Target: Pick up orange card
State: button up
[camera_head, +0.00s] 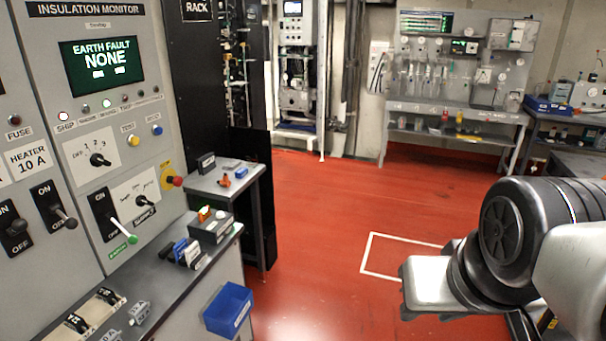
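A small orange piece (225,181) lies on the low grey side table (246,176). It is the clearest orange object in view, but it is too small to tell for sure that it is a card. Another small orange and yellow piece (204,214) is on a dark box on the nearer bench. My arm comes in from the right, and its pale end, my gripper (428,290), is over the red floor, far to the right of both pieces. Its fingers do not show clearly. Nothing is seen held in it.
A dark block (206,162) and a blue piece (241,172) share the side table. The insulation monitor cabinet (95,130) stands left. Red floor between is clear.

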aim_at(205, 213)
jog(key=i, duration=1.6)
jog(key=i+u, duration=0.35)
jog(key=i+l+u, duration=0.2)
jog(key=i+u, duration=0.15)
jog(key=i+l+u, duration=0.35)
jog(key=i+u, duration=0.25)
jog(key=u, duration=0.15)
jog(key=i+u, duration=0.2)
jog(key=u, duration=0.25)
jog(key=i+l+u, duration=0.2)
jog(key=u, duration=0.2)
jog(key=i+l+u, duration=0.2)
jog(key=u, duration=0.25)
